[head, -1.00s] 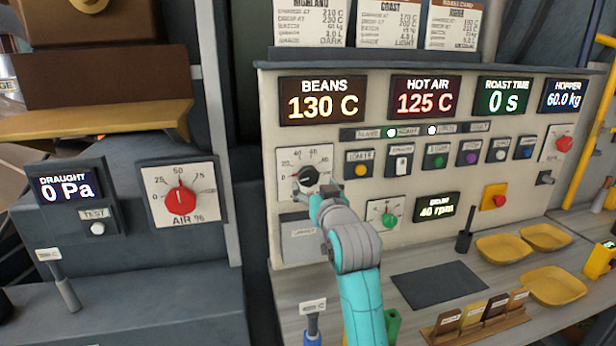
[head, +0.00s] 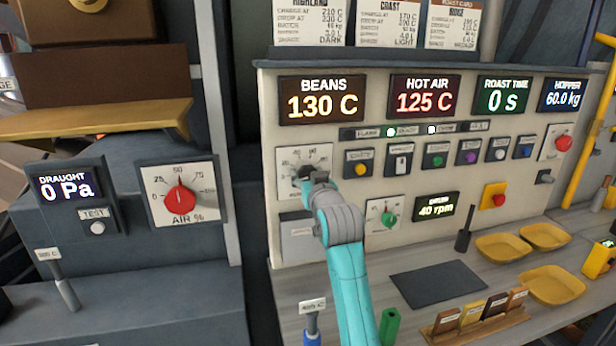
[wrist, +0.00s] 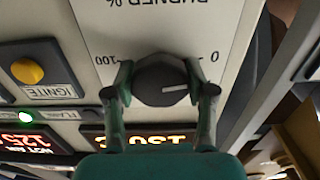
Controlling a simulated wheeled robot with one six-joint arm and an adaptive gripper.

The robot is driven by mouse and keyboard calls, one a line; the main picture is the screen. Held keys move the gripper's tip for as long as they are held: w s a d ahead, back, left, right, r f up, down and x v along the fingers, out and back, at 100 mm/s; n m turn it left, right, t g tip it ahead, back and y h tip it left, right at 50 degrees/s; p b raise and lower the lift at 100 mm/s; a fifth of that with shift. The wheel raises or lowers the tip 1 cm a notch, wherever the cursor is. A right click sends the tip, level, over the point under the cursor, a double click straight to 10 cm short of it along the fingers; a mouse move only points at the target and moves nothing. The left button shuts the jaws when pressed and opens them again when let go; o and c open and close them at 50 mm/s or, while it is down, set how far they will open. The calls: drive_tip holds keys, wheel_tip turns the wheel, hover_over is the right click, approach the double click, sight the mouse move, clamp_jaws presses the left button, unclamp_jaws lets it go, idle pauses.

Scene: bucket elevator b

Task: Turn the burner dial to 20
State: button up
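The burner dial (wrist: 160,80) is a round dark knob with a white pointer line, on a pale plate (head: 292,160) with a percent scale. The wrist view shows it upside down, with 0 at right and 100 at left. The pointer points right, toward the 0 side; the exact reading is unclear. My gripper (wrist: 161,76) has one finger on each side of the dial, and both fingertips appear to touch its rim. In the head view my gripper (head: 312,176) is at the plate and hides most of the dial.
A yellow ignite button (wrist: 27,71) is beside the burner plate. A smaller green dial (head: 389,217) is below right. A red air dial (head: 180,199) is on the separate left panel. Yellow trays (head: 502,247) and a dark mat (head: 437,284) lie on the counter.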

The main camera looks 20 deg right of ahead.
drive_tip(key=shift+c, duration=0.8)
drive_tip(key=shift+m, duration=0.3)
drive_tip(key=m, duration=0.3)
drive_tip(key=shift+m, duration=2.1)
drive_tip(key=o, duration=1.2)
drive_tip(key=shift+c, duration=0.2)
